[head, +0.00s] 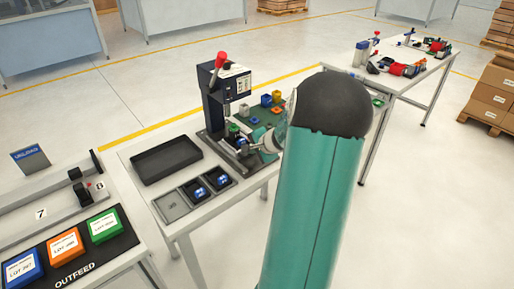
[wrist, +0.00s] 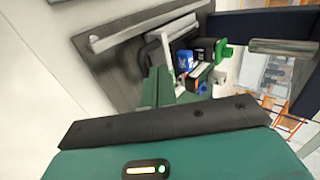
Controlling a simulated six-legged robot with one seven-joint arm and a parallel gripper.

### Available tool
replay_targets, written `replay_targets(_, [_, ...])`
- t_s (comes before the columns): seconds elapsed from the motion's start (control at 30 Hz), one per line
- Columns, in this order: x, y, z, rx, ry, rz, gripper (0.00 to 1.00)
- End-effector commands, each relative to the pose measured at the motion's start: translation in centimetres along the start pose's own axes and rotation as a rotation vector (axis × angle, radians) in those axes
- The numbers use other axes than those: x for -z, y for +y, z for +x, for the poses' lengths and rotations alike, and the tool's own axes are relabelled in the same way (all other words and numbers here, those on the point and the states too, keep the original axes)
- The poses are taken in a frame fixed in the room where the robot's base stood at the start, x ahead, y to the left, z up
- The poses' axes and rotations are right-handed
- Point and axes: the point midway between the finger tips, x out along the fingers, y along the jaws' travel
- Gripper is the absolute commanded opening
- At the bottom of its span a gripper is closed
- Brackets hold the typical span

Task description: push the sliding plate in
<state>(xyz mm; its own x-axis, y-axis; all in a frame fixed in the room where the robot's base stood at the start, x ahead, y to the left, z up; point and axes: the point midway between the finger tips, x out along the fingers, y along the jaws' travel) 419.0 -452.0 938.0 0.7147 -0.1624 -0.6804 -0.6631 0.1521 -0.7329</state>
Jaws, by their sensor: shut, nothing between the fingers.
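The press (head: 222,100) stands on the table in the head view, with a dark column and a red lever knob on top. Its grey base plate (head: 240,163) lies under it; it also shows tilted in the wrist view (wrist: 125,70). I cannot clearly tell the sliding plate from the base. A blue part (wrist: 185,60) and a green knob (wrist: 225,52) sit close together at the press. My gripper (wrist: 158,85) is shut and empty, its fingers close in front of the blue part. I cannot tell whether they touch anything. In the head view my arm largely hides it.
A black tray (head: 166,160) and a holder (head: 198,190) with blue parts stand left of the press. A green board (head: 265,117) with coloured blocks lies behind it. An outfeed table (head: 75,255) is at the far left; another table (head: 410,75) stands at the back right.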

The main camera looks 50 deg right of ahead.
Motion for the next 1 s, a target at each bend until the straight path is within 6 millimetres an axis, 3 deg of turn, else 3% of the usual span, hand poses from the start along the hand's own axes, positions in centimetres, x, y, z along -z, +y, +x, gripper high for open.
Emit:
replay_targets(0.2, [-0.2, 0.0, 2.0, 0.0, -0.002, -0.002, 0.0])
replay_targets(0.57, [-0.2, -0.1, 2.2, -0.001, -0.001, -0.003, 0.0])
replay_targets(1.0, [-0.3, -3.3, 5.7, 0.0, -0.002, -0.004, 0.0])
